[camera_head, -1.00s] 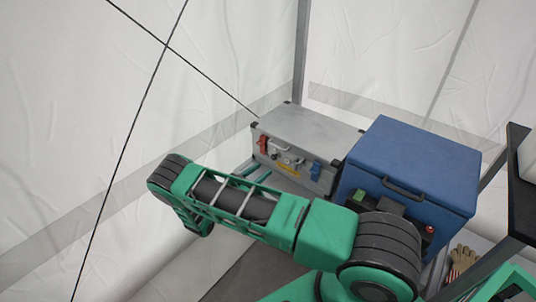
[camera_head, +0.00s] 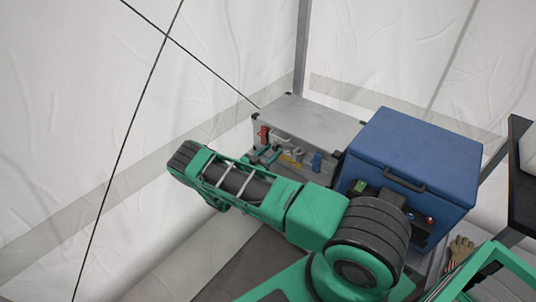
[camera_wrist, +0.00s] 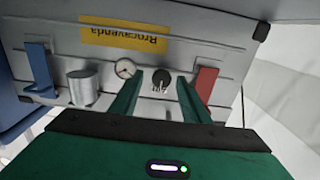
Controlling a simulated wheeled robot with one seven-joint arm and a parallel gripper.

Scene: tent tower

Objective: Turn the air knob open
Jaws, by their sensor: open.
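A small dark knob with pale prongs (camera_wrist: 161,82) sits on the front panel of the silver case (camera_head: 318,120); it looks like the air knob. My gripper (camera_wrist: 158,86) is open in the wrist view, with one green finger on each side of this knob. I cannot tell whether the fingers touch it. In the head view my gripper (camera_head: 268,154) is in front of the panel, and the knob is not distinguishable there. A round gauge (camera_wrist: 125,68) is just left of the left finger. A red lever (camera_wrist: 206,82) is right of the right finger.
A silver cylinder (camera_wrist: 83,87) and a blue lever (camera_wrist: 39,70) stick out from the panel, left of the gauge. A yellow label (camera_wrist: 123,36) is above it. A blue box (camera_head: 420,150) stands close right of the case. White tent walls (camera_head: 230,60) rise behind.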

